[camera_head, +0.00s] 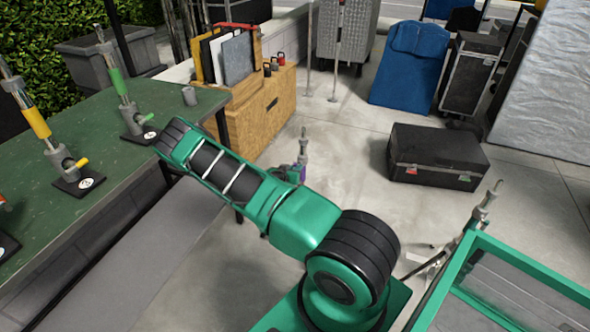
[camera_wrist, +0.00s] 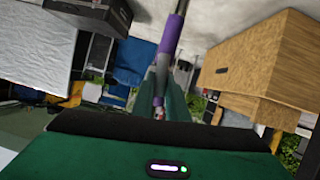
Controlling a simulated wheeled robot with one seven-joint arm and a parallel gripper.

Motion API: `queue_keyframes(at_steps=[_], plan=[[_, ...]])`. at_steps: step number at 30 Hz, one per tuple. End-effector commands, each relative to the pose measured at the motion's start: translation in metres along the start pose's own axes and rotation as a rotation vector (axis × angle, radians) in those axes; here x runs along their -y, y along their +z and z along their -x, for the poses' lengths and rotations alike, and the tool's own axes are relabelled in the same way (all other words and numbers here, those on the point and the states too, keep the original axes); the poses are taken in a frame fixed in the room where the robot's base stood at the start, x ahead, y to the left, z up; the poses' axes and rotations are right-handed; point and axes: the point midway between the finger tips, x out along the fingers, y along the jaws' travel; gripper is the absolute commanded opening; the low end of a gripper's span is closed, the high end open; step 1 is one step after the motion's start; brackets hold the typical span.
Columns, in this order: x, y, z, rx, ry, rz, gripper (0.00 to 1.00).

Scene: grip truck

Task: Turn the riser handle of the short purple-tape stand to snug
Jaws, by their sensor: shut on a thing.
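The short purple-tape stand (camera_head: 303,157) stands on the concrete floor beyond my arm, its lower part hidden by the arm in the head view. In the wrist view its post with the purple tape (camera_wrist: 171,34) runs down from the top edge to my fingers. My gripper (camera_wrist: 161,70) is shut at the stand, its green fingers close together against the post area. The riser handle is hidden between or behind the fingers, so its angle cannot be seen. In the head view my arm mostly hides the gripper.
A green-topped bench (camera_head: 95,185) on the left bears stands with yellow and green tape. A plywood box (camera_head: 262,110) stands behind. A black case (camera_head: 435,158) lies on the floor at right. A green-framed cart (camera_head: 520,262) is at the lower right. Floor between stand and case is clear.

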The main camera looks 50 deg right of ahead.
Motion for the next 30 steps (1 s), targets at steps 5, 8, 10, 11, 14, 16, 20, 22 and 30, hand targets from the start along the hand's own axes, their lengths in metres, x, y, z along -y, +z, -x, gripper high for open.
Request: queue_keyframes(at_steps=[5, 8, 10, 11, 14, 16, 20, 22, 30], plan=[[0.0014, 0.0016, 0.0002, 0.002, 0.058, 0.137, 0.00], [0.0023, 0.0024, 0.0004, 0.003, 0.095, 0.226, 0.00], [0.0031, 0.0031, 0.0005, 0.004, 0.120, 0.288, 0.00], [0.0033, 0.0031, 0.0005, 0.003, 0.131, 0.315, 0.00], [0.0044, 0.0035, 0.0004, 0.003, 0.167, 0.403, 0.00], [0.0048, 0.0043, 0.0001, 0.004, 0.193, 0.465, 0.00], [0.0054, 0.0052, -0.0003, 0.004, 0.241, 0.581, 0.00], [0.0063, 0.0054, -0.0005, 0.004, 0.266, 0.642, 0.00], [0.0083, 0.0079, -0.0013, 0.004, 0.363, 0.879, 0.00]])
